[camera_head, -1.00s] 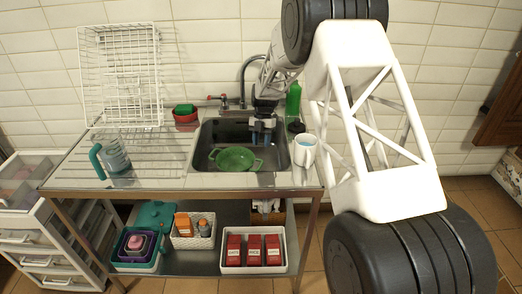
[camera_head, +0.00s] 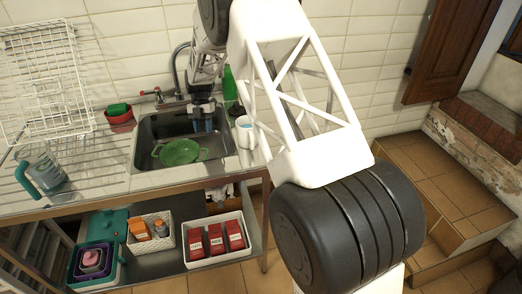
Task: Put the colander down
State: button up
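The green colander (camera_head: 179,153) sits in the sink basin (camera_head: 146,129), its two small handles showing at left and right. It looks upright. My gripper (camera_head: 203,126) points down over the back right part of the basin, behind and to the right of the colander in the picture. Its two bluish fingers are apart with a gap between them, and nothing shows between them. The fingers look clear of the colander.
A tap (camera_head: 180,68) rises behind the sink. A white mug (camera_head: 245,131) stands at its right edge, near a green bottle (camera_head: 229,83). A red bowl (camera_head: 121,123) is at the back left. A jug (camera_head: 42,167) and a wire rack (camera_head: 44,88) stand on the drainboard.

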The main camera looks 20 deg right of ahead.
jog(key=s+d+r+m+t, duration=0.1)
jog(key=s+d+r+m, duration=0.2)
jog(key=s+r+m, duration=0.35)
jog(key=s+d+r+m+t, duration=0.1)
jog(key=s+d+r+m, duration=0.25)
jog(key=s+r, duration=0.55)
jog(key=s+d+r+m+t, duration=0.2)
jog(key=s+d+r+m, duration=0.15)
jog(key=s+r, duration=0.35)
jog(key=s+d+r+m+t, duration=0.1)
jog(key=s+d+m, duration=0.2)
jog(key=s+m, duration=0.6)
jog(key=s+d+m+t+h, duration=0.1)
jog(key=s+m, duration=0.8)
jog(key=s, duration=1.4)
jog(key=shift+s+d+r+t, duration=0.35)
jog(key=shift+d+t, duration=0.25)
jog(key=shift+d, duration=0.55)
